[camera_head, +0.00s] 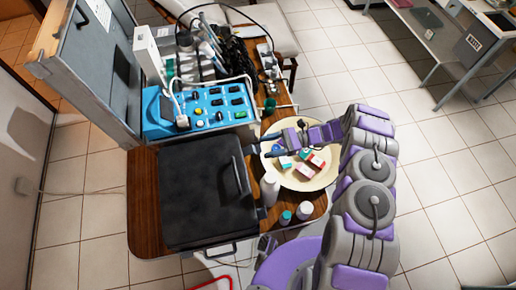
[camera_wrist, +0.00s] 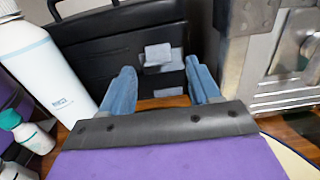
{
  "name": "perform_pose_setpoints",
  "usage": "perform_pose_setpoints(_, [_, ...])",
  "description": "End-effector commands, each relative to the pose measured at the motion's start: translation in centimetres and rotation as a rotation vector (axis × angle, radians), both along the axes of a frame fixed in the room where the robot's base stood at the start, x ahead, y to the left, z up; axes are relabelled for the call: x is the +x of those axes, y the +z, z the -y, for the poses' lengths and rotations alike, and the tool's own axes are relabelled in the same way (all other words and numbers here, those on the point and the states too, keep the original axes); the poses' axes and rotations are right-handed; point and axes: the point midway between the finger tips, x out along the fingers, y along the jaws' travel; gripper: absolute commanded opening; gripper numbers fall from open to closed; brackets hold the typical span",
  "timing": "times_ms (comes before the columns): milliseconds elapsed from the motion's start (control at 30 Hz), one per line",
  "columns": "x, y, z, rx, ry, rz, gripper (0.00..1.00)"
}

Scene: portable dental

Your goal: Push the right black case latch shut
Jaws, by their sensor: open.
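The black case (camera_head: 200,200) lies closed on the wooden cart, its handle side facing right in the head view. In the wrist view its black side (camera_wrist: 95,50) fills the upper middle. A grey latch (camera_wrist: 158,54) is on that side, right of the handle (camera_wrist: 60,6); whether it is fully shut is unclear. My gripper (camera_head: 249,147) is at the upper right corner of the case. In the wrist view my gripper (camera_wrist: 158,70) has its two blue fingers spread, empty, with the latch ahead between them. Contact with the latch cannot be told.
A white bottle (camera_wrist: 38,65) stands close left of my fingers, and a metal case (camera_wrist: 270,75) close right. A round cream tray (camera_head: 313,182) with small boxes lies beneath my arm. A blue control unit (camera_head: 205,108) stands behind the black case.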

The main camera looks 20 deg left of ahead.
Motion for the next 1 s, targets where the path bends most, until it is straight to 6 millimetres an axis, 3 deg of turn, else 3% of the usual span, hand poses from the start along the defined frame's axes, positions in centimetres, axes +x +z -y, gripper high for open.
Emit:
perform_pose_setpoints(300, [-2.1,-0.1,-3.3,-0.002,0.001,-0.001,0.62])
perform_pose_setpoints(667, [-2.3,0.0,-3.7,-0.001,0.0,-0.001,0.62])
perform_pose_setpoints(1000, [-2.3,0.0,-3.7,-0.002,0.0,-0.001,0.3])
